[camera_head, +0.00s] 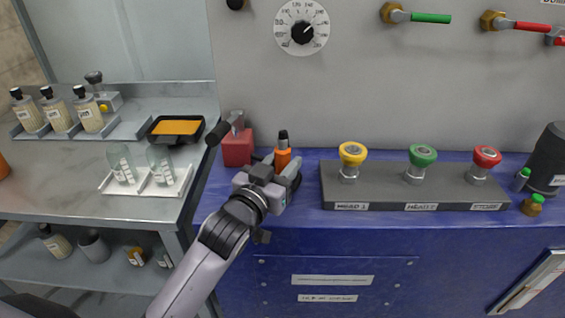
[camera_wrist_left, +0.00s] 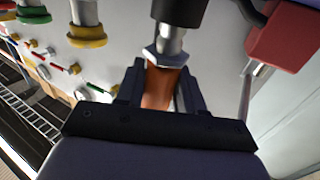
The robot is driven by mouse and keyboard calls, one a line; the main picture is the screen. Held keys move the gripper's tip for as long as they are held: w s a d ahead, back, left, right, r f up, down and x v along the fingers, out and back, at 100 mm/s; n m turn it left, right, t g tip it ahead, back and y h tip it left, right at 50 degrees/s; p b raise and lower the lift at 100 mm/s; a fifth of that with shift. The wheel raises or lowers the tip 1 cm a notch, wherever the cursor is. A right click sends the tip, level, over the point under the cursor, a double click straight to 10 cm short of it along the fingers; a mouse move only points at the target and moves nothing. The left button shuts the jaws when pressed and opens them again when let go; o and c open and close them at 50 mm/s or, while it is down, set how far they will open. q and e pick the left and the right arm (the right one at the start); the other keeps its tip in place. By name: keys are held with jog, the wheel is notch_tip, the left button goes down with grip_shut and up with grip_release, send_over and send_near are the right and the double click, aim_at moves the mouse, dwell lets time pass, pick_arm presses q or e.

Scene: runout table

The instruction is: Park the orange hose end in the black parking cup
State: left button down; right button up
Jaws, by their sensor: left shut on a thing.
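In the left wrist view, which is upside down, the orange body (camera_wrist_left: 158,88) is between the fingers (camera_wrist_left: 160,85). There a metal hex nut and a black round part (camera_wrist_left: 178,12) adjoin it below in the world. I cannot tell whether this black part is the parking cup or belongs to the hose. My right gripper is not in view.
A red block (camera_head: 238,148) with a lever is close left of the gripper. A black cylinder (camera_head: 546,165) stands at the far right. A grey panel rises behind.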

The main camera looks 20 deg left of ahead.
pick_arm(q)
jog(key=shift+f+b, duration=0.6)
jog(key=shift+f, duration=0.35)
jog(key=c, duration=0.6)
grip_release()
jog(key=shift+f, duration=0.1)
jog(key=shift+s, duration=0.1)
jog(key=shift+s+a, duration=0.2)
jog(key=shift+s, duration=0.95)
jog(key=shift+s+a, duration=0.2)
jog(key=shift+s, duration=0.95)
jog(key=shift+s+a, duration=0.2)
jog(key=shift+s, duration=0.95)
